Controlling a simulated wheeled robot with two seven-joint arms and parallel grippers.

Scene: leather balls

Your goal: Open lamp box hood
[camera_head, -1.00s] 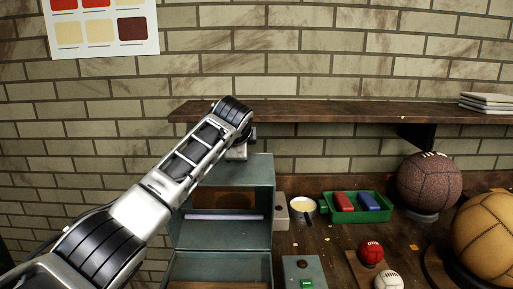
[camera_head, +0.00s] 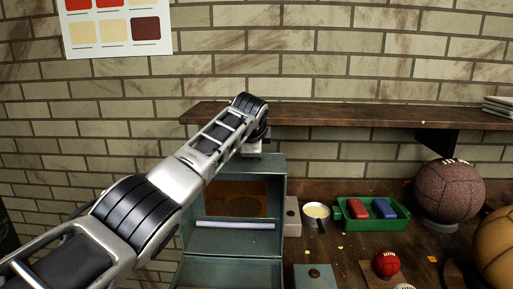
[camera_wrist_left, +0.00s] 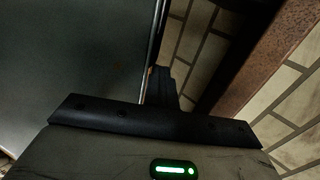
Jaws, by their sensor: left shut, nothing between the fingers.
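The lamp box (camera_head: 281,215) is a grey-green metal box on the bench. Its front is open, showing a pale lamp tube (camera_head: 235,225) inside and a flat grey-green panel (camera_head: 232,275) in front below. The hood's top surface (camera_head: 270,163) is at the upper rear. My left gripper (camera_head: 252,148) is at the box's top rear edge, its fingertips hard to make out there. In the left wrist view the fingers (camera_wrist_left: 165,88) are together and empty, beside a dark grey panel (camera_wrist_left: 70,60) of the box. I cannot tell whether they touch it. My right gripper is not in view.
A wooden shelf (camera_head: 350,115) runs along the brick wall just behind the gripper. Right of the box are a small pan (camera_head: 316,212), a green tray (camera_head: 385,222) with red and blue blocks, and several balls, including a brown one (camera_head: 448,190).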

